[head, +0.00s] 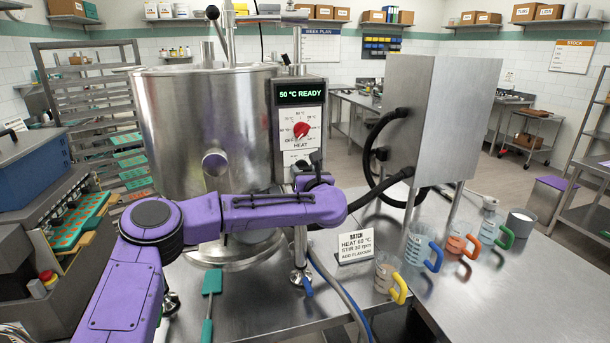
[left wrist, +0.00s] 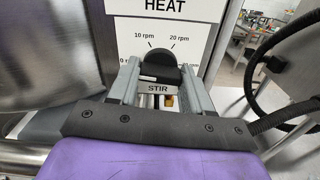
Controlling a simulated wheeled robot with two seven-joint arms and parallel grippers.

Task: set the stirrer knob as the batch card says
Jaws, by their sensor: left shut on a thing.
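The black stirrer knob (left wrist: 160,66) sits on a white panel (left wrist: 190,25) in the left wrist view, above a STIR label (left wrist: 158,87). Marks for 10 rpm and 20 rpm show above it; where its pointer stands is unclear. My left gripper (left wrist: 160,72) has a finger on each side of the knob and is shut on it. In the head view my left gripper (head: 313,170) hides the knob, below the red heat knob (head: 300,131). The batch card (head: 356,247) reads HEAT 60 °C, STIR 30 rpm, ADD FLAVOUR. My right gripper is out of view.
The display (head: 301,94) reads 50 °C READY. The steel kettle (head: 200,120) is left of the panel. A steel cabinet (head: 435,110) with a black hose (head: 370,140) is on the right. Several handled jugs (head: 388,272) and a teal spatula (head: 211,285) are on the table.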

